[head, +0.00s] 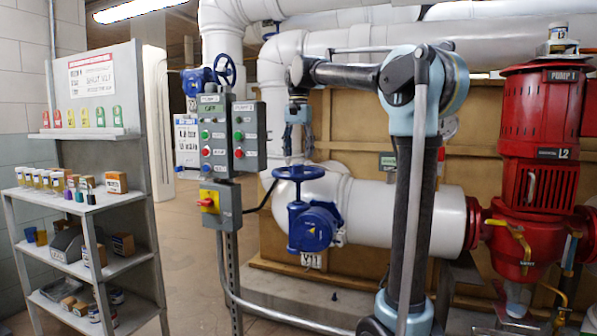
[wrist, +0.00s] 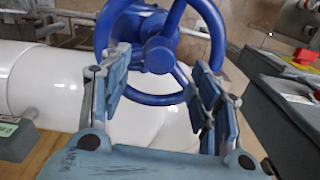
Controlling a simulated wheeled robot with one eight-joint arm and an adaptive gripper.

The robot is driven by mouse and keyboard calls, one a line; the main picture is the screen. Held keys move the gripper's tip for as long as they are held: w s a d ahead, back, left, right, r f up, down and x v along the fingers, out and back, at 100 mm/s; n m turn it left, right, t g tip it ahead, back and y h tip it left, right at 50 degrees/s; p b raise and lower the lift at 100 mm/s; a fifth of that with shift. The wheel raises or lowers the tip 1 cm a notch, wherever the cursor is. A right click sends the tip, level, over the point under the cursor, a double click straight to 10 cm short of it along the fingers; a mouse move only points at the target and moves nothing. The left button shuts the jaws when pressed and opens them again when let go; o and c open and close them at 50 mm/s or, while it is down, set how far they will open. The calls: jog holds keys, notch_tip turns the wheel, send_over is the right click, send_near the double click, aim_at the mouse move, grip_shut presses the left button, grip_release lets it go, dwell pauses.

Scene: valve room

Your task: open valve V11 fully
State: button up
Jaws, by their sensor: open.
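Valve V11 is a blue valve (head: 315,224) on the white pipe, with a blue handwheel (head: 299,172) on top and a V11 tag (head: 311,260) below it. The handwheel also shows in the wrist view (wrist: 160,52), at the top middle. My gripper (head: 297,150) hangs above the handwheel in the head view. In the wrist view my gripper (wrist: 158,85) is open, with its two fingers apart and the wheel's hub and lower rim beyond and between them. I cannot tell whether the fingers touch the rim. Nothing is held.
A grey control box with buttons (head: 215,135) and a yellow and red switch (head: 209,202) stand close left of the handwheel. A red pump (head: 540,150) is at the right. A shelf unit (head: 90,210) stands at the left. Another blue handwheel (head: 225,70) is further back.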

aim_at(299, 168)
jog(key=shift+f, duration=3.25)
jog(key=shift+c, duration=0.4)
jog(key=shift+d, duration=0.1)
jog(key=c, duration=0.8)
